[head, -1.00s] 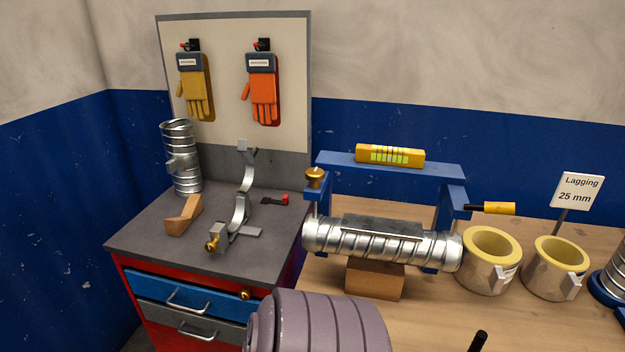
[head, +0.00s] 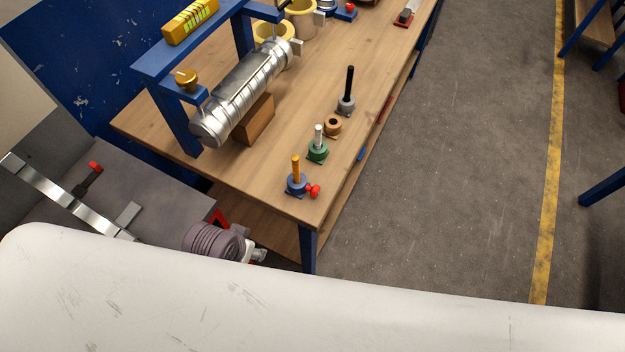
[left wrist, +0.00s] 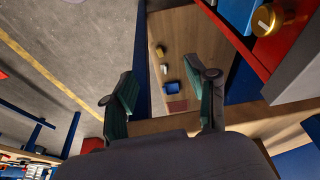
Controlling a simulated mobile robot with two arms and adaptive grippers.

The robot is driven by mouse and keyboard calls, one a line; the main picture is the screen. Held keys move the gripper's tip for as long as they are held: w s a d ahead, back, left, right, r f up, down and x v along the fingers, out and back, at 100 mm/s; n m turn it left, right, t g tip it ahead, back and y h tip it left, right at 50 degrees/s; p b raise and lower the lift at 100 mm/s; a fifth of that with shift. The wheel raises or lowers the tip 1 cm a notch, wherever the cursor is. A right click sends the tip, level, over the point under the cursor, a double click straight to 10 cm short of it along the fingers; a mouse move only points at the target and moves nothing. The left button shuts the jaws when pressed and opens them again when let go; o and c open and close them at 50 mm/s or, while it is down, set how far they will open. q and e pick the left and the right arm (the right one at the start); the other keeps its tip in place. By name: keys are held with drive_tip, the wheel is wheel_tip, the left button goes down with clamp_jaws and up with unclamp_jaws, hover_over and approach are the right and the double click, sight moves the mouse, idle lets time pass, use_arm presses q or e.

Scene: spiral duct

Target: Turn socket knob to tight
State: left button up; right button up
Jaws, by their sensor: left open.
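A blue socket (head: 297,186) holds an orange-handled tool upright near the front corner of the wooden bench. A small red knob (head: 313,191) sticks out of the socket's side; which way it is turned is too small to tell. In the left wrist view, my left gripper (left wrist: 160,92) is open with nothing between its fingers. Through the gap, a small blue block-like thing (left wrist: 171,88) shows on the wood, apart from the fingers; it may be the blue socket. My right gripper is in neither view.
A green socket (head: 318,152), a brown socket (head: 333,125) and a grey socket (head: 346,104) line the bench edge. A spiral duct (head: 240,90) lies beneath a blue frame. A red cabinet (left wrist: 292,30) with a brass-knobbed drawer is close by. The floor (head: 440,180) to the right is clear.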

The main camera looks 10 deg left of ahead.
use_arm(q)
drive_tip(key=w+d+r+m+h+p, duration=0.25)
drive_tip(key=d+r, duration=0.35)
drive_tip(key=r, duration=0.7)
drive_tip(key=w+d+r+m+g+h, duration=0.1)
drive_tip(key=w+d+r+m, duration=0.2)
drive_tip(key=d+m, duration=0.35)
drive_tip(key=w+d+r+m+h, duration=0.2)
drive_tip(key=d+r+m, duration=0.15)
drive_tip(key=d, duration=0.65)
drive_tip(key=m+g+y, duration=0.2)
drive_tip(key=m+y, duration=0.4)
drive_tip(key=m, duration=0.1)
hover_over(316, 188)
drive_tip(key=f, duration=0.1)
wheel_tip(316, 188, down, 13)
drive_tip(key=p, duration=0.3)
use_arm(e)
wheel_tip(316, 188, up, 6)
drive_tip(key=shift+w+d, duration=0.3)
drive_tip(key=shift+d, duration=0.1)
use_arm(q)
drive_tip(key=shift+c, duration=0.3)
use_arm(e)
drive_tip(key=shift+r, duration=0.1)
